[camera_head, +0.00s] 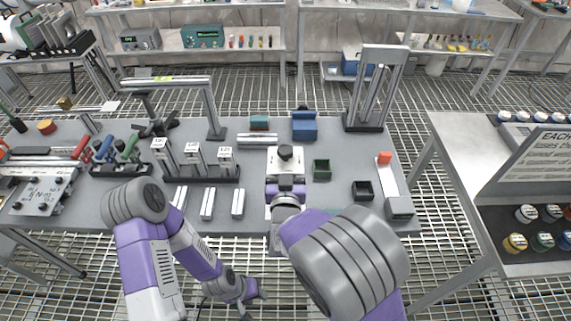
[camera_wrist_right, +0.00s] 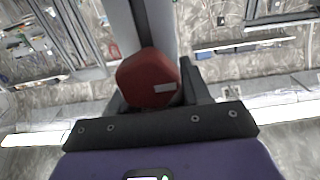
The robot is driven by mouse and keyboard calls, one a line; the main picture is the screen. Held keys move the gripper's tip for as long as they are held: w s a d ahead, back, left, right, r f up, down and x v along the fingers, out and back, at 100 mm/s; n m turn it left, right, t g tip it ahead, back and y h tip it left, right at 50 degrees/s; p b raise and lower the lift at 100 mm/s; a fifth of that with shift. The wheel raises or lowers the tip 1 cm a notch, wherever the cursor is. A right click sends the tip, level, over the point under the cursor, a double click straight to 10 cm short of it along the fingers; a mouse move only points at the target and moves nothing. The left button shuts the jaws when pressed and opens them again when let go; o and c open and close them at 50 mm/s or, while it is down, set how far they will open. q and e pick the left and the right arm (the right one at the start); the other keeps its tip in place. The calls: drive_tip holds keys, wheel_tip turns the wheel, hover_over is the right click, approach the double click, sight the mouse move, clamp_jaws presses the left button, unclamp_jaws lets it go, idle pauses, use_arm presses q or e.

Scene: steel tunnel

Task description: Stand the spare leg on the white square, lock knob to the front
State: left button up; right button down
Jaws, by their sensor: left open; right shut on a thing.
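My right gripper (camera_head: 285,190) is shut on a grey metal leg (camera_head: 285,165) with a dark round top, over the front middle of the bench. In the right wrist view the leg (camera_wrist_right: 152,25) runs up between the dark jaws, with a red many-sided knob (camera_wrist_right: 150,78) in front of it. That knob does not show in the head view. My own arm hides the leg's lower part, so I cannot tell whether it touches the bench. My left gripper (camera_head: 246,293) is open and empty, low beyond the bench's front edge.
The grey bench (camera_head: 325,140) holds a row of metal posts (camera_head: 194,157), a green bin (camera_head: 321,169), a black bin (camera_head: 363,190), a blue block (camera_head: 304,125) and a tall frame (camera_head: 377,88). Red and green-handled tools (camera_head: 115,150) lie left. A side table stands right.

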drive_tip(key=shift+f, duration=0.15)
drive_tip(key=shift+c, duration=2.2)
unclamp_jaws()
drive_tip(key=shift+s, duration=0.1)
